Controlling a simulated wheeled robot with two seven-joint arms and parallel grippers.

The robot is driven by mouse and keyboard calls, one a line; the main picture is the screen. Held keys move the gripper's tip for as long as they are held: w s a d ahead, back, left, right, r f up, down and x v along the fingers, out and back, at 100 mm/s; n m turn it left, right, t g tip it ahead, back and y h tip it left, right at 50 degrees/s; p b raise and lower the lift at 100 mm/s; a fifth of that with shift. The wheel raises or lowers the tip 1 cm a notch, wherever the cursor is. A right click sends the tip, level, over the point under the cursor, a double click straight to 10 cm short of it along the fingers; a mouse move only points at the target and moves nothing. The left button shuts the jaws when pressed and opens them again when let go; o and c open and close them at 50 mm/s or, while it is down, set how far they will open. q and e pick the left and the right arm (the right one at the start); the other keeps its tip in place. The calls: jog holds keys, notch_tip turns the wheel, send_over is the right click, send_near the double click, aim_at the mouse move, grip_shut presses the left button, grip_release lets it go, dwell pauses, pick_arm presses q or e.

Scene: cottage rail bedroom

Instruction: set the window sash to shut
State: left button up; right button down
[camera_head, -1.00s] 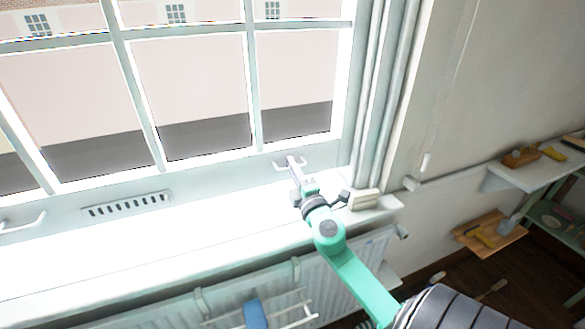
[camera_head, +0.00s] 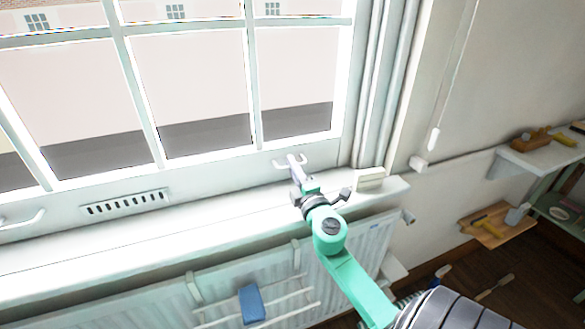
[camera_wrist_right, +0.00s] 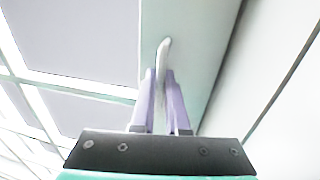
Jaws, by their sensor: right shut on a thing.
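The window sash (camera_head: 200,171) is a pale frame with several panes, and it also fills the left of the right wrist view (camera_wrist_right: 75,85). Its bottom rail carries a vent and two hook-like handles, the left handle (camera_head: 22,221) and the right handle (camera_head: 303,160). My right gripper (camera_head: 296,168) is shut on the right handle, which shows between its two fingers (camera_wrist_right: 163,85) in the wrist view. The rail is close above the white window sill (camera_head: 150,235); I cannot tell whether they touch. My left gripper is not in view.
A radiator (camera_head: 275,258) with a rack and blue cloth (camera_head: 252,304) stands below the sill. A small pale block (camera_head: 370,179) sits at the sill's right end. A blind cord pull (camera_head: 434,139) hangs on the wall. Shelves with tools (camera_head: 535,158) stand at right.

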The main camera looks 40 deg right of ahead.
jog(key=shift+f, duration=0.5)
jog(key=c, duration=1)
grip_release()
jog(key=shift+c, duration=0.2)
jog(key=shift+o, duration=0.6)
jog(key=shift+w+r, duration=0.1)
jog(key=b+v, duration=0.6)
jog(key=v, duration=0.8)
jog(key=shift+s+r, duration=0.2)
jog(key=shift+s, duration=0.1)
jog(key=shift+a, duration=0.1)
